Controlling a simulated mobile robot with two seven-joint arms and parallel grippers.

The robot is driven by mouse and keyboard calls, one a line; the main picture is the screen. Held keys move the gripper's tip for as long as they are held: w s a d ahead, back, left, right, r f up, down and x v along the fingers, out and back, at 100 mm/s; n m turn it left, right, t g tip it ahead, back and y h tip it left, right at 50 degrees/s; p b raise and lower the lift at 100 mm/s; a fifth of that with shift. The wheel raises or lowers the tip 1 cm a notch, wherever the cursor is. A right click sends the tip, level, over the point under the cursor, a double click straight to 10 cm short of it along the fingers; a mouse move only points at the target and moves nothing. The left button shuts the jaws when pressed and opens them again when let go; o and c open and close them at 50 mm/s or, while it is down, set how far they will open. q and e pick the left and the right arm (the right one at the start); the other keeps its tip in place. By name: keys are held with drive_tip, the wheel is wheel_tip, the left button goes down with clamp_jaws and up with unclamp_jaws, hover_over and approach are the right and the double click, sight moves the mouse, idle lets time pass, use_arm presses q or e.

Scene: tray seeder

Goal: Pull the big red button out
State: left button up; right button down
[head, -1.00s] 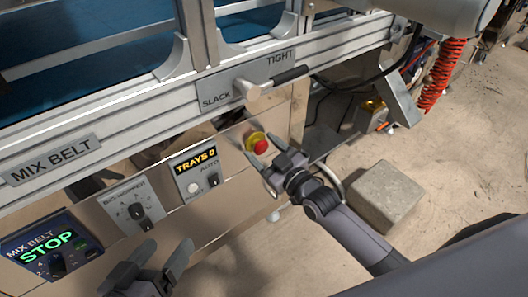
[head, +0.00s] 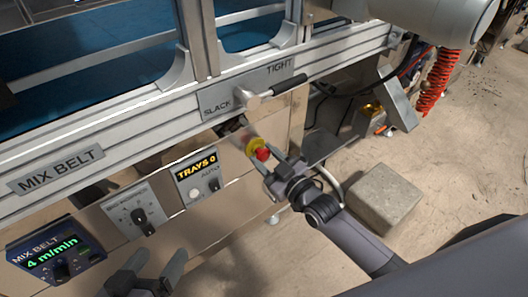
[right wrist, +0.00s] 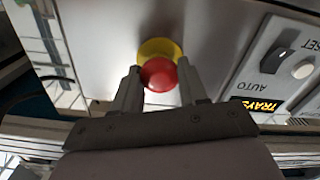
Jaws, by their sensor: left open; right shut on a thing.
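The big red button (head: 262,155) sits on its yellow base (head: 256,145) on the machine's front panel, right of the TRAYS 0 panel. In the right wrist view the red button (right wrist: 159,74) stands between my right gripper's fingers, with the yellow base (right wrist: 160,49) behind it. My right gripper (head: 273,170) is shut on the button. My left gripper (head: 158,268) is open and empty, low in front of the panel, below the bin-thinner knob panel.
The MIX BELT display (head: 53,254) reads 4 m/min. The TRAYS 0 panel (head: 196,175) is left of the button. A SLACK/TIGHT lever (head: 270,92) sticks out above it. A concrete block (head: 385,198) stands on the floor at right.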

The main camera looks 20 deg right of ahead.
drive_tip(key=c, duration=0.8)
unclamp_jaws()
drive_tip(key=shift+s+f, duration=0.1)
use_arm(q)
drive_tip(key=shift+d+r, duration=0.1)
use_arm(e)
drive_tip(key=shift+o, duration=0.7)
drive_tip(key=shift+d, duration=0.1)
drive_tip(key=shift+s, duration=0.1)
drive_tip(key=shift+s, duration=0.15)
use_arm(q)
drive_tip(key=shift+s+a+r+y+p, duration=0.15)
drive_tip(key=shift+s+a+y+p, duration=0.1)
drive_tip(key=shift+a+p, duration=0.3)
drive_tip(key=shift+s+a+r+y+p, duration=0.15)
drive_tip(key=shift+a+y+p, duration=0.1)
drive_tip(key=shift+a+p, duration=0.25)
use_arm(e)
drive_tip(key=v, duration=0.6)
drive_tip(key=shift+s+d, duration=0.15)
drive_tip(key=shift+s, duration=0.25)
use_arm(q)
drive_tip(key=shift+d, duration=0.1)
